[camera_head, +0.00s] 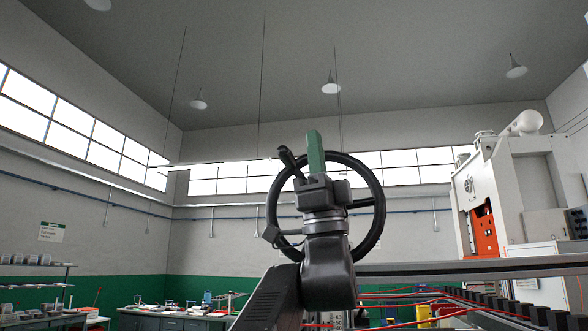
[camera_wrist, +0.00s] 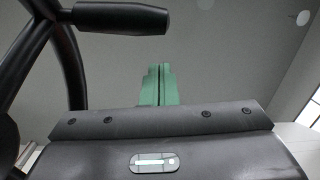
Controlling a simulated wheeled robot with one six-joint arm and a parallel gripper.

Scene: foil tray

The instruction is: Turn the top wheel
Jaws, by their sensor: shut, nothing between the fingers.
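The top wheel (camera_head: 380,205) is a black ring with spokes, standing upright in the middle of the head view. Its crank handle (camera_head: 292,162) sticks out at the upper left of the rim. In the wrist view the rim (camera_wrist: 70,62) is at the left and the handle (camera_wrist: 122,18) at the top left. My gripper (camera_head: 314,138) has green fingers, pointing up in front of the wheel, to the right of the handle. The fingers (camera_wrist: 158,72) are shut with nothing between them, apart from the handle in the wrist view. My arm hides the wheel's hub and lower part.
A large white machine (camera_head: 503,190) with an orange panel stands at the right. A grey rail (camera_head: 450,267) runs to the right below the wheel, with red lines under it. Workbenches (camera_head: 165,318) stand far back at the left. The space above the wheel looks clear.

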